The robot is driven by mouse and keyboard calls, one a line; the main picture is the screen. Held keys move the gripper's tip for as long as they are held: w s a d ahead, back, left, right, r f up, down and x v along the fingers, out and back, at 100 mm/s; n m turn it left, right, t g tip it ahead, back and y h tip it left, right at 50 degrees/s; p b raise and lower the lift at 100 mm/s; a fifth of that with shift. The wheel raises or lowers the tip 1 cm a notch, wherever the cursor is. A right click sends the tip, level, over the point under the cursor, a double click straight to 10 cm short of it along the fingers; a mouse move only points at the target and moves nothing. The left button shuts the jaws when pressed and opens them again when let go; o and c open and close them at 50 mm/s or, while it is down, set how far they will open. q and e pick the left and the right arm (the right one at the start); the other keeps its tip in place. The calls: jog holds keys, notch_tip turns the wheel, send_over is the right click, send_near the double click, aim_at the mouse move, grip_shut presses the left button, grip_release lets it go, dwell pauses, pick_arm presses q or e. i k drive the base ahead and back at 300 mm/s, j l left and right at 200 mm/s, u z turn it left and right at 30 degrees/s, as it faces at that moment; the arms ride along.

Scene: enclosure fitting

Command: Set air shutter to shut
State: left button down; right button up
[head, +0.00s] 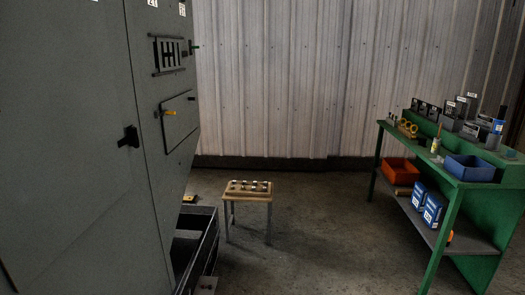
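What looks like the air shutter (168,55) is a dark slotted panel on the face of the large grey enclosure (70,130), in the upper left of the head view. I see it at a steep angle. Dark vertical slots show between its bars, but I cannot tell how far it is open. Neither of my grippers is in view.
Below the shutter is a hatch (181,125) with a yellow handle (169,113). A black latch (129,138) sits on the enclosure door. A small wooden stool (247,195) holds several fittings. A green workbench (456,180) stands right. The middle floor is clear.

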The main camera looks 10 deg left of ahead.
aim_at(182, 54)
jog(key=i+z, duration=0.2)
jog(key=i, duration=1.6)
